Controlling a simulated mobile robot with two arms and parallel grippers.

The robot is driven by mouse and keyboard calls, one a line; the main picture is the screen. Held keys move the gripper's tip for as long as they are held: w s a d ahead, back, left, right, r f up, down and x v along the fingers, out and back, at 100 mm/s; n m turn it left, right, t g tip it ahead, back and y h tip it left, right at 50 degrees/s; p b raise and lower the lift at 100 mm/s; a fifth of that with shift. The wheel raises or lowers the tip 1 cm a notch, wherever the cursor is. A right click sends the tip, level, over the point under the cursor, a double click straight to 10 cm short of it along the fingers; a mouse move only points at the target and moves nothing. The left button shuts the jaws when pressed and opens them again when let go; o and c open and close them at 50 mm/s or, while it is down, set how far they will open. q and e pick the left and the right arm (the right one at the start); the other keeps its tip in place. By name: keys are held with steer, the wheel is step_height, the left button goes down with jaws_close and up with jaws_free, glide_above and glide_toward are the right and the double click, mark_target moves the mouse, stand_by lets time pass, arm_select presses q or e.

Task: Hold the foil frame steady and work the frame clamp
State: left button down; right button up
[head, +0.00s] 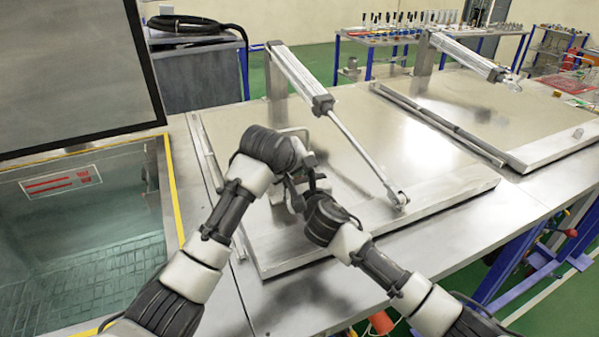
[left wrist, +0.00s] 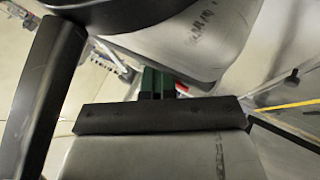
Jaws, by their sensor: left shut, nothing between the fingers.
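My left gripper (head: 306,160) is above the near metal lid (head: 440,165), with its wrist bent over to the right. It is shut, with nothing seen between its fingers; in the left wrist view the dark green finger parts (left wrist: 157,83) sit close together. My right gripper (head: 312,180) points up close beside it, and its fingers are too small and overlapped to read. A small grey metal bracket (head: 292,132) shows behind the left wrist. It may belong to the foil frame or its clamp; the arms hide most of this spot, and I cannot tell frame from clamp.
A pneumatic cylinder (head: 300,75) runs down to a joint on the near lid. A second lid (head: 490,115) with its own cylinder (head: 465,55) lies at the right. An open glass-like tank (head: 80,235) is at the left. A tool bench (head: 375,40) stands behind.

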arm_select(q)
steer(key=shift+s+d+f, duration=0.15)
steer(key=shift+s+f, duration=0.1)
steer(key=shift+s, duration=0.1)
arm_select(e)
step_height(320, 180, up, 2)
steer(key=shift+w+a+r, duration=0.1)
steer(key=shift+r, duration=0.05)
arm_select(q)
steer(key=shift+d, duration=0.1)
steer(key=shift+r, duration=0.45)
step_height(320, 180, up, 4)
steer(key=shift+w+f, duration=0.1)
steer(key=shift+w, duration=0.05)
arm_select(e)
steer(key=shift+f, duration=0.25)
arm_select(q)
steer(key=shift+w+r, duration=0.1)
steer(key=shift+r, duration=0.35)
arm_select(e)
steer(key=shift+f, duration=0.1)
arm_select(q)
steer(key=shift+a, duration=0.2)
arm_select(e)
steer(key=o, duration=1.1)
steer(key=shift+o, duration=0.2)
steer(key=shift+f, duration=0.1)
